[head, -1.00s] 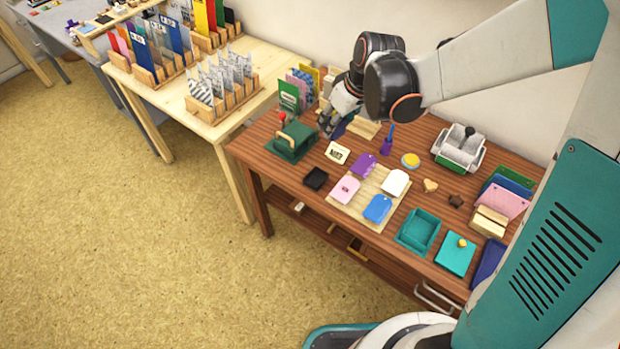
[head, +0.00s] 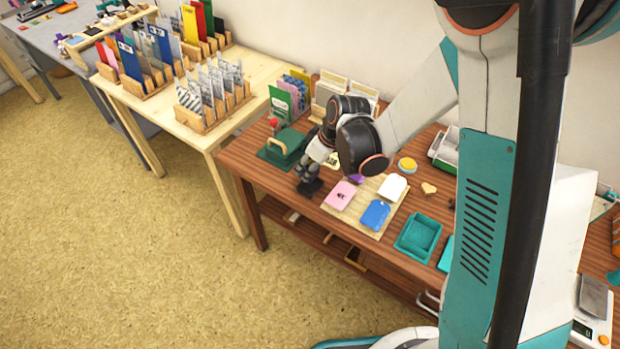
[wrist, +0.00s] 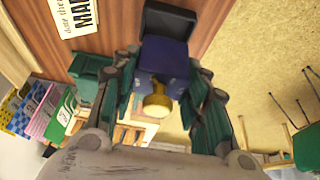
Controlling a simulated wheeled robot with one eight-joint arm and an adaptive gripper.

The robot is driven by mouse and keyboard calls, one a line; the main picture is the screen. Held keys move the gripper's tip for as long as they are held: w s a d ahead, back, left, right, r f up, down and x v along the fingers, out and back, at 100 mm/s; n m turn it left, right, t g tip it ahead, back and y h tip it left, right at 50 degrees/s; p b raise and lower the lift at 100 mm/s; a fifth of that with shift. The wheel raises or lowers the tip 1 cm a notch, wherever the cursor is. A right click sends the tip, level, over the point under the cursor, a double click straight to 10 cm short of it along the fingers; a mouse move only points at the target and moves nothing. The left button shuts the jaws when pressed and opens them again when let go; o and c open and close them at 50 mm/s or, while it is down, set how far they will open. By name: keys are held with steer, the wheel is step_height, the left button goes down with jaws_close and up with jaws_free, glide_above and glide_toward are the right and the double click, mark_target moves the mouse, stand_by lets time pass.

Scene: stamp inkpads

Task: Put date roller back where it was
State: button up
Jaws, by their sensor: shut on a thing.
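My gripper (head: 309,180) is at the front left of the brown table, right of the green press. In the wrist view my gripper (wrist: 165,88) is shut on a blue block with a brass knob, which looks like the date roller (wrist: 164,65). The knob faces the camera. A black square inkpad (wrist: 168,18) lies just beyond the blue block; its dark shape (head: 312,188) shows under the fingers in the head view. I cannot tell whether the roller touches the pad. The fingers hide the roller in the head view.
The green press (head: 284,146) stands close left of my gripper. A pink tag (head: 341,195) and a blue tag (head: 376,213) lie on a wooden board to the right. A teal tray (head: 418,238) is farther right. A lettered card (wrist: 80,15) lies near the pad.

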steer(key=shift+f+b, duration=0.8)
steer(key=shift+f, duration=1.45)
steer(key=shift+f, duration=0.1)
steer(key=o, duration=1.1)
steer(key=shift+c, duration=0.2)
steer(key=s+d+r+m+t+h+p, duration=0.1)
steer(key=s+d+r+m, duration=0.2)
steer(key=r, duration=0.5)
steer(key=s+d+r+p, duration=0.2)
steer(key=s+d+r, duration=0.2)
steer(key=r, duration=0.4)
steer(key=s+d+r+m+t+h+p, duration=0.1)
steer(key=s+d+r+m, duration=0.2)
steer(key=r, duration=0.6)
steer(key=s+d+r+m+t, duration=0.1)
steer(key=s+d+r+m, duration=0.1)
steer(key=s, duration=0.3)
steer(key=s+d+r+m+t+h, duration=0.1)
steer(key=s+d+r+m, duration=0.1)
steer(key=s+d+r, duration=0.1)
steer(key=shift+s+d+h, duration=0.3)
steer(key=shift+s+d, duration=0.45)
steer(key=shift+s, duration=0.65)
